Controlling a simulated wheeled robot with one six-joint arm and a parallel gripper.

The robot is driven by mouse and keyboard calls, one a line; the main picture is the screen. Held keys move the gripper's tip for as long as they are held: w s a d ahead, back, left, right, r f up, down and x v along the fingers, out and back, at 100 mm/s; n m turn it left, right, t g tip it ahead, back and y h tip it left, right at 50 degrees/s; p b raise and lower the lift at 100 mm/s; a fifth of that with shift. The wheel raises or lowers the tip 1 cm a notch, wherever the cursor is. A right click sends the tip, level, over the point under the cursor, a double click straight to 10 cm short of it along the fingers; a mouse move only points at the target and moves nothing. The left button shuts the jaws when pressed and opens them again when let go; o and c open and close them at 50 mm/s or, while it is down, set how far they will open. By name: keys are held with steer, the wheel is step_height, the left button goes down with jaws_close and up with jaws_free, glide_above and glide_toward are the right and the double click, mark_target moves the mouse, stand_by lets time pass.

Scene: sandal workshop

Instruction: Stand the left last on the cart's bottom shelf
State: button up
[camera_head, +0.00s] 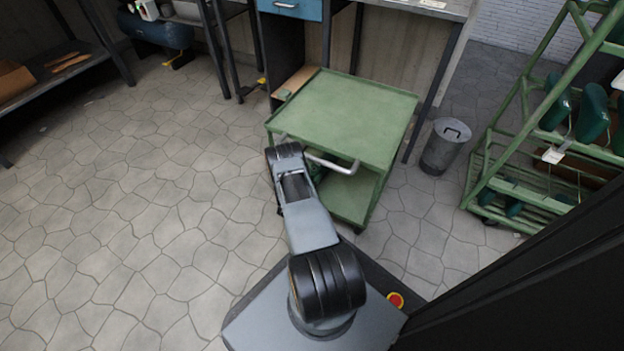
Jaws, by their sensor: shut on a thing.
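The green cart (345,112) stands ahead of me, with a flat, bare top shelf and a grey handle on its near side. Its bottom shelf (348,195) shows below the handle, and the part in view is bare. My arm reaches to the cart's near left side and bends down there. A small dark green piece, the left last (316,171), shows beside the arm's end, below the top shelf's edge. My gripper is shut on it, but the fingers are mostly hidden by my arm. I cannot tell whether the last touches the bottom shelf.
A grey bin (445,146) stands right of the cart. A green rack (530,150) holding several dark green lasts is farther right. A workbench with a blue drawer (291,8) is behind the cart. The stone floor (120,220) at left is clear.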

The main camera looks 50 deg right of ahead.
steer(key=o, duration=0.9)
steer(key=shift+a+r, duration=0.1)
steer(key=shift+a, duration=0.2)
steer(key=p+v, duration=0.4)
steer(key=v, duration=0.7)
steer(key=shift+s+a, duration=0.2)
steer(key=shift+a, duration=0.05)
